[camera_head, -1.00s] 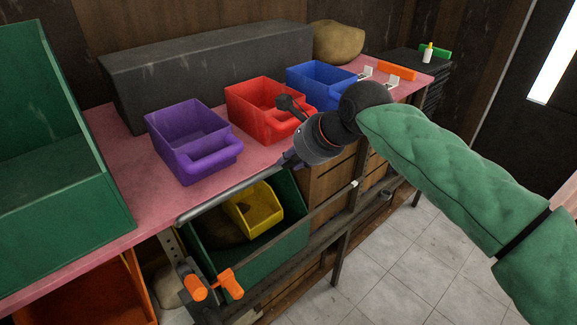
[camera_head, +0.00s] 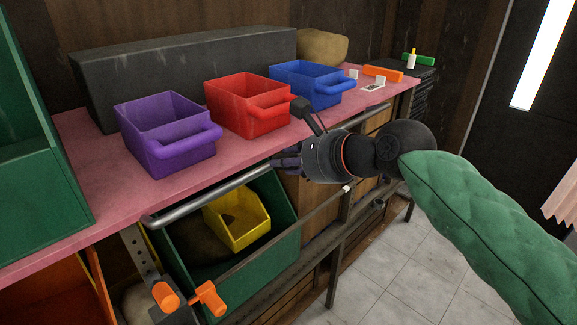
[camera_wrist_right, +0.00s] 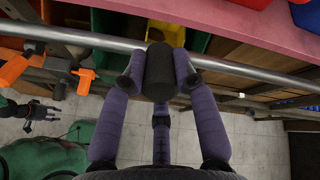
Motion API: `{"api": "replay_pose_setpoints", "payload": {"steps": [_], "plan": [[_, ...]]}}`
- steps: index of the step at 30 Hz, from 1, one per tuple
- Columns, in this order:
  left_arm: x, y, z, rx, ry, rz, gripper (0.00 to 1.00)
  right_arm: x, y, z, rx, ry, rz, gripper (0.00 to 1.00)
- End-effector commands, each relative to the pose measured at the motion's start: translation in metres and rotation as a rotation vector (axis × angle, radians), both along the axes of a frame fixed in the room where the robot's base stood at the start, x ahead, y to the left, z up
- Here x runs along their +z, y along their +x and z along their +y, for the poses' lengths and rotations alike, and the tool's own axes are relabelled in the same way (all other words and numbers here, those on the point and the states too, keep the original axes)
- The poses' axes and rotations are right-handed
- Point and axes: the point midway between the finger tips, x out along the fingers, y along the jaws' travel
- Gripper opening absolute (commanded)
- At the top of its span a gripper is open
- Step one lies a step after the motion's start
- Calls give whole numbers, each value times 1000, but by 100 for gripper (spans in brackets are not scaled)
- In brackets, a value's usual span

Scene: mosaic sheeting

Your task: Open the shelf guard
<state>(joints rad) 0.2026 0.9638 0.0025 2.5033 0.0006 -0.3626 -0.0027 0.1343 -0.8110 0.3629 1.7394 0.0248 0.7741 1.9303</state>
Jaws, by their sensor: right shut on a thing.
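The shelf guard is a grey metal rail (camera_head: 212,194) along the front edge of the pink tabletop; it also crosses the right wrist view (camera_wrist_right: 235,68). My right gripper (camera_head: 284,162) is at the rail, below the red and blue bins. In the wrist view its purple fingers (camera_wrist_right: 158,72) are closed around a dark cylindrical grip (camera_wrist_right: 159,74) at the rail. The fingers hide how the grip joins the rail. My left gripper (camera_wrist_right: 50,111) shows small in the wrist view, apart from the rail, its fingers spread; it is outside the head view.
Purple (camera_head: 165,135), red (camera_head: 245,104) and blue (camera_head: 306,84) bins stand on the pink tabletop (camera_head: 85,150). Below are a yellow bin (camera_head: 237,218) in a green crate (camera_head: 285,248) and orange-handled clamps (camera_head: 208,298). Tiled floor (camera_head: 400,265) in front is clear.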

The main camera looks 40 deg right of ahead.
Motion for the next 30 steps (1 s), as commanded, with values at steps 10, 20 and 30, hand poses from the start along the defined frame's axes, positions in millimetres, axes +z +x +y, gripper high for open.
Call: {"api": "replay_pose_setpoints", "payload": {"steps": [10,20,30], "plan": [[-3,0,0,0,0,0,40,-3,0,0,1,1,-4,0],[-3,0,0,0,0,0,40,-2,0,0,1,1,-6,54],[-3,0,0,0,0,0,40,1,-4,0,-1,0,-9,54]]}}
